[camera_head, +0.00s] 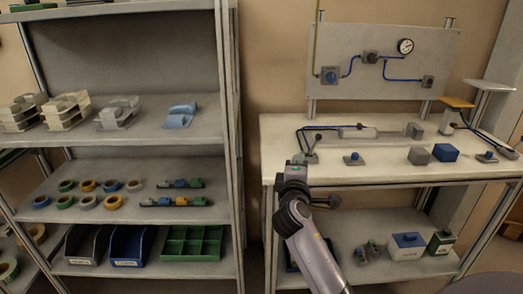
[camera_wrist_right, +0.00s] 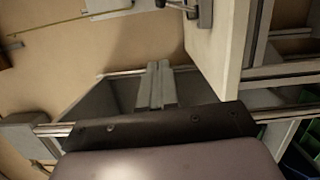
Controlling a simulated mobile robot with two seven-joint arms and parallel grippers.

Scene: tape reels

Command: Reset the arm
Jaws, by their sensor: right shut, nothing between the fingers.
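My right arm rises from the bottom of the head view, with its right gripper (camera_head: 299,160) at the front left edge of the workbench (camera_head: 240,0). In the right wrist view the fingers of the right gripper (camera_wrist_right: 159,68) lie together, shut and empty. The pale edge of the bench top shows to the right of the fingers there, apart from them in the picture. Whether the gripper touches the bench is hard to tell. My left gripper is in neither view.
A shelf rack (camera_head: 231,150) stands left, with tape reels (camera_head: 88,186), bins (camera_head: 130,246) and a green divided tray (camera_head: 188,243). The bench holds a blue block (camera_head: 445,152) and a grey block (camera_head: 419,156). A gauge panel (camera_head: 385,45) stands behind. Boxes (camera_head: 407,246) sit on the lower shelf.

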